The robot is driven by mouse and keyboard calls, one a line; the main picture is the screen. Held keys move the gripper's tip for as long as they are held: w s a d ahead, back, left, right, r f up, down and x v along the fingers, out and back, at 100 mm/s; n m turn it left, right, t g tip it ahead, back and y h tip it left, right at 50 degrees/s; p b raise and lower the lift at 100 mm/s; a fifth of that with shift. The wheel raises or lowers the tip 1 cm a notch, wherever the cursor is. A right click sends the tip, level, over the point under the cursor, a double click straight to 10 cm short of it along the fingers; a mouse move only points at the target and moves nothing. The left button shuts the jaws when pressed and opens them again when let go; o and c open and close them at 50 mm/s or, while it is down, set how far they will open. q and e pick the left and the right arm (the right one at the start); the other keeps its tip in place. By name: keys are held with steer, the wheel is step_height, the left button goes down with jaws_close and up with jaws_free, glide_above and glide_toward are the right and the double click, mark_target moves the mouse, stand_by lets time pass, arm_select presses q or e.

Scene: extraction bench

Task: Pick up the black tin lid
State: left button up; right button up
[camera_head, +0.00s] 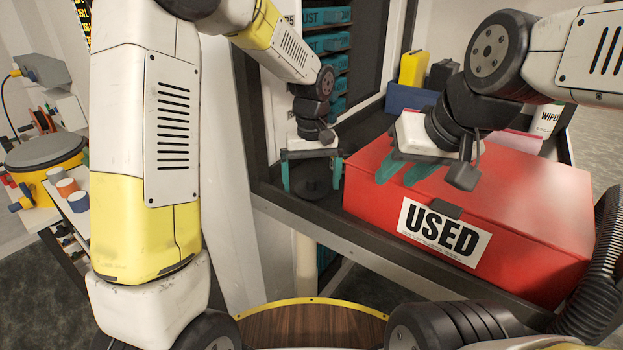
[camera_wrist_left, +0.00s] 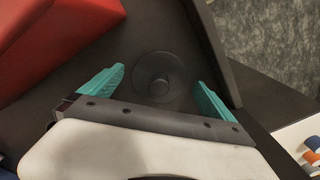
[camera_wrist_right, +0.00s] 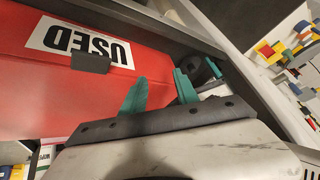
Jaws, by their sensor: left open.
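The black tin lid (camera_head: 314,182) is a round dark disc with a raised middle, lying on the dark bench top left of the red box. In the left wrist view the lid (camera_wrist_left: 161,77) shows whole, between and beyond the teal fingers. My left gripper (camera_head: 312,172) is open above the lid, its fingers apart on either side; contact cannot be told. In the left wrist view the gripper (camera_wrist_left: 160,88) holds nothing. My right gripper (camera_head: 402,173) is over the red box's left part, its teal fingers apart and empty. It also shows in the right wrist view (camera_wrist_right: 160,92).
A red box (camera_head: 540,215) labelled USED fills the bench right of the lid. The bench's raised rim (camera_head: 300,212) runs along the front. Blue, yellow and black items (camera_head: 412,68) stand behind the box. A side table with a yellow drum (camera_head: 45,170) is at far left.

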arm_select(q)
steer(key=c, duration=1.4)
steer(key=shift+o, duration=0.2)
